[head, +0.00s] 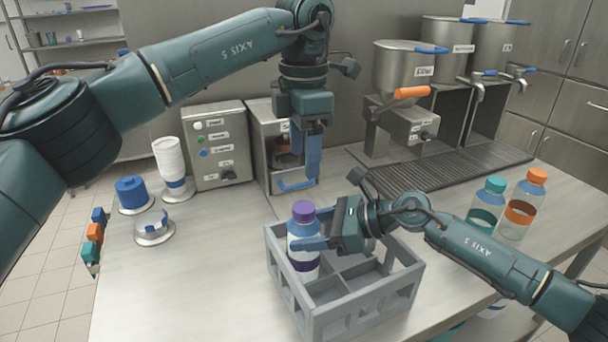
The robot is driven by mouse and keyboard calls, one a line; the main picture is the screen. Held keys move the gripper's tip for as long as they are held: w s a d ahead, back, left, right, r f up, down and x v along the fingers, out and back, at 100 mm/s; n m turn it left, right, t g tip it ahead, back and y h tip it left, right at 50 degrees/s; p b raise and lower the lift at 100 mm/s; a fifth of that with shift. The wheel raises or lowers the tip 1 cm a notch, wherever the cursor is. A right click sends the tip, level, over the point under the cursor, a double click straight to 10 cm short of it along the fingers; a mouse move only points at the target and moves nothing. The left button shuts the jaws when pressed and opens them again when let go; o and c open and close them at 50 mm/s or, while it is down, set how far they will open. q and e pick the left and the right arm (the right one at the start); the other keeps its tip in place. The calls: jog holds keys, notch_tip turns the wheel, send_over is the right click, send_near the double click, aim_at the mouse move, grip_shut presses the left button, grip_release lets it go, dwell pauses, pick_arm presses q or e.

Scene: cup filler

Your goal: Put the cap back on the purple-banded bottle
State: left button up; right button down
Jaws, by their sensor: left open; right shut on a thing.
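The purple-banded bottle (305,265) stands upright in the back-left compartment of the grey crate (345,322). A purple cap (303,211) sits level on top of it; I cannot tell how tight it is. My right gripper (312,243) comes from the right and is shut on the bottle's upper body, below the cap. One blue finger shows across the bottle's front; the other is hidden. My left gripper (303,178) points down above the cap, open and empty, apart from it.
A teal-capped bottle (486,208) and an orange-capped bottle (522,205) stand at the right. Metal dispensers (404,66) stand behind a drip grate (470,160). A cup stack (169,158) and a blue stack (132,192) stand at the left. The front-left table is clear.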

pick_arm(q)
jog(key=shift+r, duration=0.85)
pick_arm(e)
jog(key=shift+c, duration=1.5)
grip_release()
jog(key=shift+d, duration=0.15)
jog(key=shift+d+r, duration=0.1)
jog(key=shift+d, duration=0.2)
pick_arm(q)
jog(key=shift+f+b, duration=1.45)
pick_arm(e)
jog(key=v, duration=1.2)
jog(key=shift+s+r, duration=0.2)
jog(key=shift+r, duration=0.05)
